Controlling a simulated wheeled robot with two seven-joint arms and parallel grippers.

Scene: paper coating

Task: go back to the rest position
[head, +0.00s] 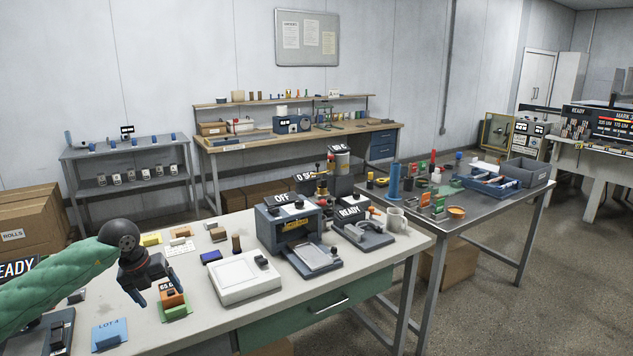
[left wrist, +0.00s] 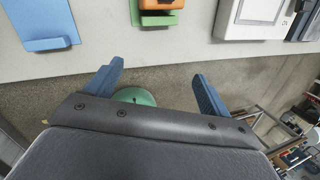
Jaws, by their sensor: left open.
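My left gripper (head: 154,296) comes in from the left on a green-sleeved arm, over the front left of the white table (head: 225,319). Its two blue fingers are apart and empty in the left wrist view (left wrist: 158,85). An orange block (head: 173,297) on a green holder (head: 177,313) lies just to the right of the fingers in the head view. In the left wrist view the green holder (left wrist: 158,19) is ahead of the fingertips, apart from them. My right gripper is in neither view.
A blue LOT 4 card (head: 109,334) lies near the front edge. A white flat device (head: 238,279), a grey OFF machine (head: 290,226) and a READY unit (head: 358,226) stand to the right. A white mug (head: 396,219) is near the table's right end. The floor (left wrist: 60,82) shows below the fingers.

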